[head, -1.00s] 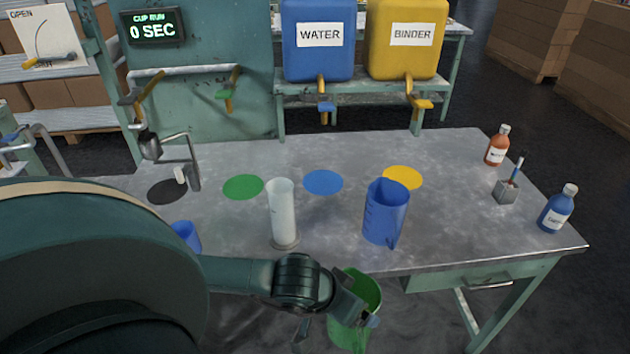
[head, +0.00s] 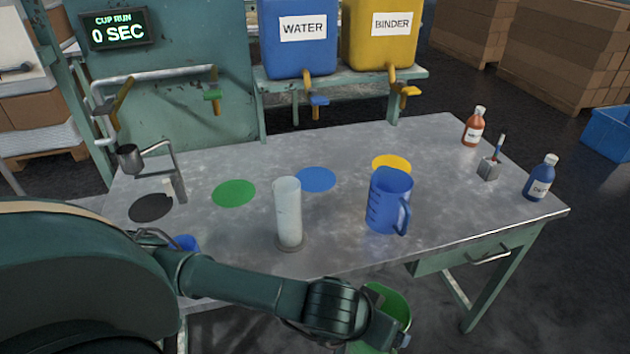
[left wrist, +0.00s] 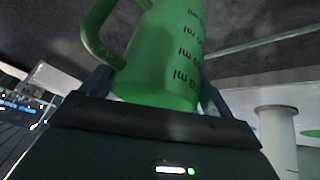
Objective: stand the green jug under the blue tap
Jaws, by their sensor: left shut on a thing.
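The green jug (head: 390,305) is held by my left gripper (head: 385,332) in front of the table's near edge, at the bottom of the head view. In the left wrist view the jug (left wrist: 165,55) fills the space between the fingers, with its handle to the left and dark volume marks on its side. The blue tap (head: 317,100) hangs under the blue WATER tank (head: 295,35) at the back. A blue disc (head: 316,179) lies on the table in front of that tap. My right gripper is not in view.
A clear cylinder (head: 288,212) and a blue jug (head: 386,203) stand on the table (head: 330,255) between my left gripper and the blue disc. A blue cup (head: 186,243) is partly hidden by my arm. Bottles (head: 473,128) stand at the right.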

